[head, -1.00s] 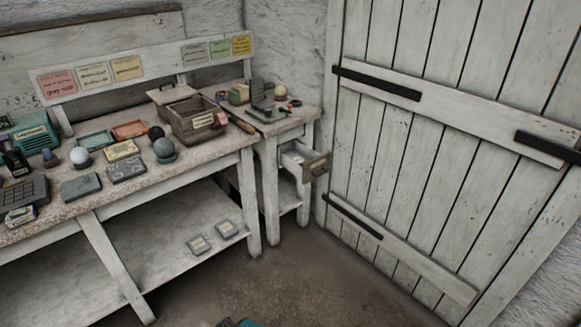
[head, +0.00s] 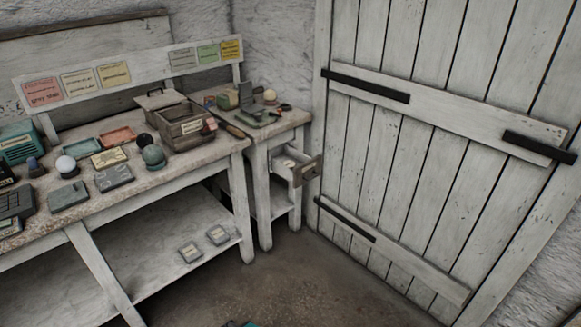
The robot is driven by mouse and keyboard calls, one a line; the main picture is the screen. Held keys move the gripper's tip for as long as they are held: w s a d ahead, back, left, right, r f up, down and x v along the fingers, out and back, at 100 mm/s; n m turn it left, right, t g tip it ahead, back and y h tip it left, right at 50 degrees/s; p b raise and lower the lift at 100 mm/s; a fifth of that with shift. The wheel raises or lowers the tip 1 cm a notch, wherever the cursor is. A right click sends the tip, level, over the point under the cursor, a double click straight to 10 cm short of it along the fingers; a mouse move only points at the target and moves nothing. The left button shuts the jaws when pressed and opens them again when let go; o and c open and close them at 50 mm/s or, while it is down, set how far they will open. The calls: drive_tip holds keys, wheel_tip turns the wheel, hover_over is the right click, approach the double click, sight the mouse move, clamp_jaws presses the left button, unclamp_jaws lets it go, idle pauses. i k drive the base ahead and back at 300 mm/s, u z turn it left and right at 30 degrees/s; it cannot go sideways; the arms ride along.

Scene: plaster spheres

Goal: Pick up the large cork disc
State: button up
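I cannot make out a large cork disc in the head view. Several small items on the benches are too small to tell apart. The open drawer (head: 304,171) of the small side table holds small pale things that I cannot identify. My gripper does not show clearly; only a small dark and teal piece is at the bottom edge of the picture.
A long workbench (head: 200,158) carries a white ball (head: 66,164), a black ball (head: 145,141), a green ball (head: 154,155), trays and a wooden box (head: 183,128). A side table (head: 262,140) stands right of it, beside a plank door (head: 420,130). The floor (head: 270,285) in front is clear.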

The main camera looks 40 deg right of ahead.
sight(290, 165)
drive_tip(key=i, duration=0.9)
